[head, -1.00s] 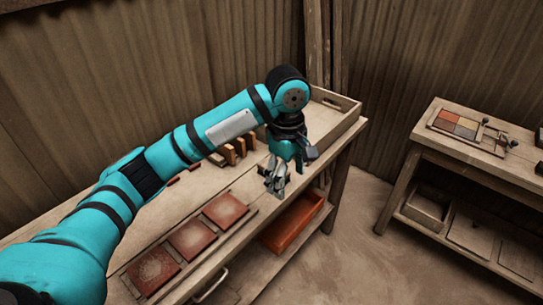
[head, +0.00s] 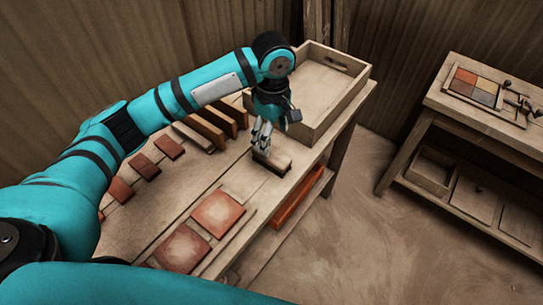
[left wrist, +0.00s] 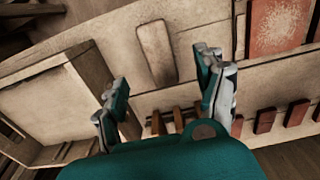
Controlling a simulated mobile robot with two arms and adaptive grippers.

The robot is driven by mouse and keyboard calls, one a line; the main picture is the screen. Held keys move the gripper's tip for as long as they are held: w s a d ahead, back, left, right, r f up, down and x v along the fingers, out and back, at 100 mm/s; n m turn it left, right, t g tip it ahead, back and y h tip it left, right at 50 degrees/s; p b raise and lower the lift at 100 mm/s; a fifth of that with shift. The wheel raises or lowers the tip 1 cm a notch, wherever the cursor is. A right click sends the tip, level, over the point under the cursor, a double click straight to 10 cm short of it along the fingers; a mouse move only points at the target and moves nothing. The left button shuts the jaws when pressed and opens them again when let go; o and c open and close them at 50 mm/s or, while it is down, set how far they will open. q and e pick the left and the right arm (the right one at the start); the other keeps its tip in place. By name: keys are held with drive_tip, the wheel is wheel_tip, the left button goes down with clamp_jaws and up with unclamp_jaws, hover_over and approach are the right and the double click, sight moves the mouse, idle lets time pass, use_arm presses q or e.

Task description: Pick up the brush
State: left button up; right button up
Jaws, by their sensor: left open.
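The brush (head: 274,162) is a pale wooden block with a darker underside, lying on the workbench (head: 224,172) near its front edge, just left of the wooden tray. My left gripper (head: 262,141) is above the brush, pointing down. Its fingers hide part of the brush's far end in the head view. In the left wrist view the brush (left wrist: 157,54) shows as a long rounded block ahead of and between the spread fingers (left wrist: 163,75). The gripper is open and empty. Whether a finger touches the brush I cannot tell. My right gripper is not in view.
A wooden tray (head: 359,92) stands to the right of the brush. Upright brown boards (head: 207,132) stand behind it. Red tiles (head: 218,214) lie to the left, with smaller dark tiles (head: 169,147) further back. A second bench (head: 470,105) stands at the right.

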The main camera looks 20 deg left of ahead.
sight(271, 154)
use_arm(q)
drive_tip(key=f, duration=0.3)
drive_tip(key=shift+w+a+f, duration=0.1)
drive_tip(key=shift+w+a, duration=0.1)
drive_tip(key=shift+f, duration=0.8)
wheel_tip(271, 154, down, 4)
drive_tip(key=shift+a+r+p, duration=0.1)
drive_tip(key=shift+r+p, duration=0.05)
drive_tip(key=shift+p, duration=0.35)
drive_tip(key=shift+f, duration=0.4)
drive_tip(key=shift+c, duration=0.2)
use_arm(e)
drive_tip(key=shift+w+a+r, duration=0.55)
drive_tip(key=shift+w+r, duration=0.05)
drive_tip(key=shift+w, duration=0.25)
use_arm(q)
drive_tip(key=shift+c, duration=1.2)
drive_tip(key=shift+r, duration=0.1)
drive_tip(key=c, duration=1)
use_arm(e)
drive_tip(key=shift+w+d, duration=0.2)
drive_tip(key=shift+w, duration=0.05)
use_arm(q)
drive_tip(key=shift+c, duration=0.2)
